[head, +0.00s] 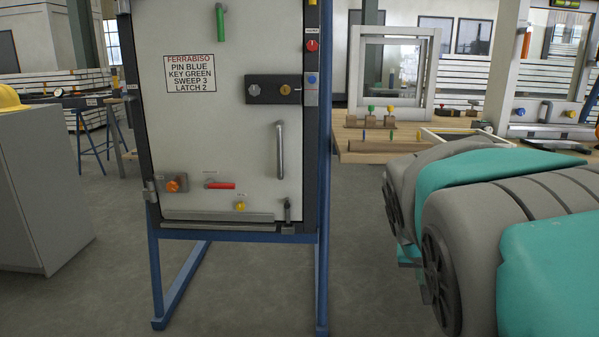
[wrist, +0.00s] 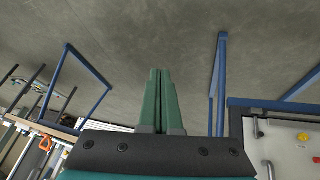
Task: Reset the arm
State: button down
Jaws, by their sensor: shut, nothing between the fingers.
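My gripper (wrist: 160,75) shows in the wrist view with its two green fingers together and nothing between them. It points over bare floor, apart from the panel and its stand. In the head view my arm fills the right side in grey and teal, and the gripper itself is out of that view. The white panel (head: 240,130) stands upright ahead in a dark frame on a blue stand (head: 322,230). Part of the panel also shows at the lower right of the wrist view (wrist: 285,140).
The panel bears a sign (head: 192,73), a green handle (head: 220,22), a grey bar handle (head: 279,150), a red lever (head: 220,185) and an orange knob (head: 174,184). A grey cabinet (head: 40,190) stands left. A wooden workbench (head: 375,152) stands behind at right. Floor before the stand is clear.

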jog(key=s+a+f+n+g+y, duration=0.1)
jog(key=s+a+f+g, duration=0.1)
jog(key=s, duration=0.7)
jog(key=s+a+f+n+g+y+p, duration=0.1)
jog(key=s+a+f+g, duration=0.1)
jog(key=s, duration=0.7)
jog(key=s+a+f+n+g+y+p, duration=0.1)
jog(key=s+a+f, duration=0.3)
jog(key=s, duration=0.5)
notch_tip(320, 180, down, 2)
jog(key=shift+s+f+n+g+y, duration=0.1)
jog(key=shift+s+n+g+y, duration=0.2)
jog(key=shift+g, duration=0.5)
